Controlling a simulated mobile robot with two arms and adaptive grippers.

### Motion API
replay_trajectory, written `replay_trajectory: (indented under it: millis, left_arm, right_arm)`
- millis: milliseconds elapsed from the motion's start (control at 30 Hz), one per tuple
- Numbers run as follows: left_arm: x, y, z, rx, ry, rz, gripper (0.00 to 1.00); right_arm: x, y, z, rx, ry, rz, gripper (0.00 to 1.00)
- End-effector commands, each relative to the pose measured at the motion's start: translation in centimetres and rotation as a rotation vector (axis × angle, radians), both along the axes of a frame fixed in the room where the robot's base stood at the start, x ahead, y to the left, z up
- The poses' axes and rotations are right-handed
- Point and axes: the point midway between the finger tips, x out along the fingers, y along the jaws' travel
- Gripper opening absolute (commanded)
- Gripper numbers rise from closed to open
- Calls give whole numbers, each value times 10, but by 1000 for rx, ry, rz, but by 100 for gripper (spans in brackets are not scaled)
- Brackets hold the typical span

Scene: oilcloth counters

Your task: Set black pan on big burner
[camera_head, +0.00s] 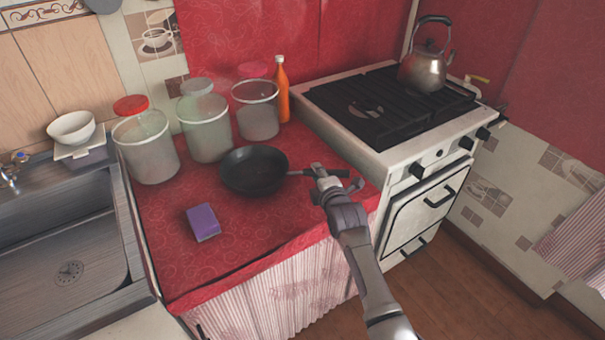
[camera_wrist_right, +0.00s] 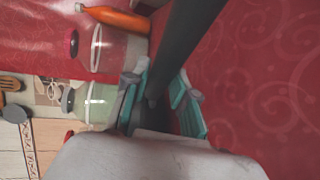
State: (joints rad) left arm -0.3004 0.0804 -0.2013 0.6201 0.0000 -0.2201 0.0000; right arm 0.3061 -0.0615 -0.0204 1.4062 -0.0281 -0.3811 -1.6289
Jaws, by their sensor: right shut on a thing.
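The black pan (camera_head: 253,170) is on the red oilcloth counter (camera_head: 165,222), its handle pointing right toward the stove. My right gripper (camera_head: 327,178) is shut on the pan's handle near the counter's right end. In the right wrist view the dark handle (camera_wrist_right: 188,45) runs between the teal-padded fingers of the gripper (camera_wrist_right: 160,100). The white stove (camera_head: 385,150) stands to the right with black grates (camera_head: 375,108) on top. The grates cover the burners, and I cannot tell which burner is the big one. My left gripper is not in view.
A metal kettle (camera_head: 425,70) stands at the stove's back right. Several glass jars and an orange bottle (camera_head: 282,92) line the back of the counter. A purple sponge (camera_head: 203,222) lies at the front. A sink (camera_head: 60,255) is at the left.

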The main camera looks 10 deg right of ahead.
Motion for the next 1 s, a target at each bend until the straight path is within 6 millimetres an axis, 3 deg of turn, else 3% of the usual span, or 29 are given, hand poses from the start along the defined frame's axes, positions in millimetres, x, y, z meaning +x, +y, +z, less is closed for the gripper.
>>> replay_trajectory:
  millis: [600,1000]
  left_arm:
    - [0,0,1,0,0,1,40]
    - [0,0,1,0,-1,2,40]
  right_arm:
    - [1,-1,48,2,-14,-1,0]
    - [-13,-45,72,0,-13,-1,0]
